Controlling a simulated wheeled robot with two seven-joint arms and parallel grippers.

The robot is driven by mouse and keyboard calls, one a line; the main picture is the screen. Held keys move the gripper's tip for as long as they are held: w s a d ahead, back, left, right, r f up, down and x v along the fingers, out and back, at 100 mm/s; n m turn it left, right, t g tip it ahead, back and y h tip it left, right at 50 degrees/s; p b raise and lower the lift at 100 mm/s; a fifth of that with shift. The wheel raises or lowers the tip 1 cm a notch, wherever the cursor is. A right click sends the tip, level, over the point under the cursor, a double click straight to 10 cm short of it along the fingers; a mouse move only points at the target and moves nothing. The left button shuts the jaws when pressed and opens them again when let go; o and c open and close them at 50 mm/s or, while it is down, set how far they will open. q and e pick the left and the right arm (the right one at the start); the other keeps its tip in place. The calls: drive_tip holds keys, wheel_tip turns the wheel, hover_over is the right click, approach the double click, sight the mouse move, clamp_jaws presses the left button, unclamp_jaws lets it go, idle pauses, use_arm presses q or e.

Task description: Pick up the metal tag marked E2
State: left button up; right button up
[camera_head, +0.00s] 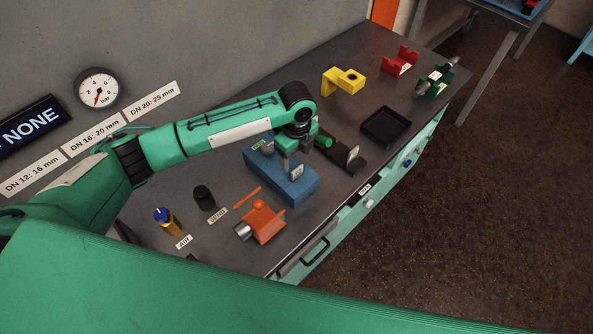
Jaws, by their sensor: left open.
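A small pale upright tag (297,171) stands on the blue block (305,187) in the middle of the bench. Another pale tag (353,153) stands on a dark holder (343,160) to its right. The marks on both are too small to read, so I cannot tell which is E2. My left gripper (293,158) is open and points down over the blue block, close to the tag there. I cannot tell whether it touches that tag. The gripper hides part of the block's far side. My right gripper is not in view.
An orange unit (262,223), a black cylinder (203,197) and a yellow-blue bottle (167,220) stand at the front left. A green cylinder (324,139), yellow bracket (343,81), empty black tray (386,127) and red block (400,61) stand further back. The bench's right edge is near.

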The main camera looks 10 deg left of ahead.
sight(297, 168)
use_arm(q)
wheel_tip(297, 168, down, 3)
drive_tip(key=shift+w+d+r+p, duration=0.1)
drive_tip(key=shift+w+p, duration=0.05)
drive_tip(key=shift+p, duration=0.4)
wheel_tip(297, 168, down, 4)
drive_tip(key=shift+r+p, duration=0.1)
drive_tip(key=shift+p, duration=1.1)
drive_tip(key=shift+f, duration=0.35)
drive_tip(key=shift+c, duration=0.7)
drive_tip(key=c, duration=1)
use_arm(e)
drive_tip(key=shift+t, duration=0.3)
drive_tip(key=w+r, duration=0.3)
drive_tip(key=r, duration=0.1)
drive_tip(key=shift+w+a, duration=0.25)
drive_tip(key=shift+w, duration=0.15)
use_arm(q)
drive_tip(key=shift+r, duration=0.1)
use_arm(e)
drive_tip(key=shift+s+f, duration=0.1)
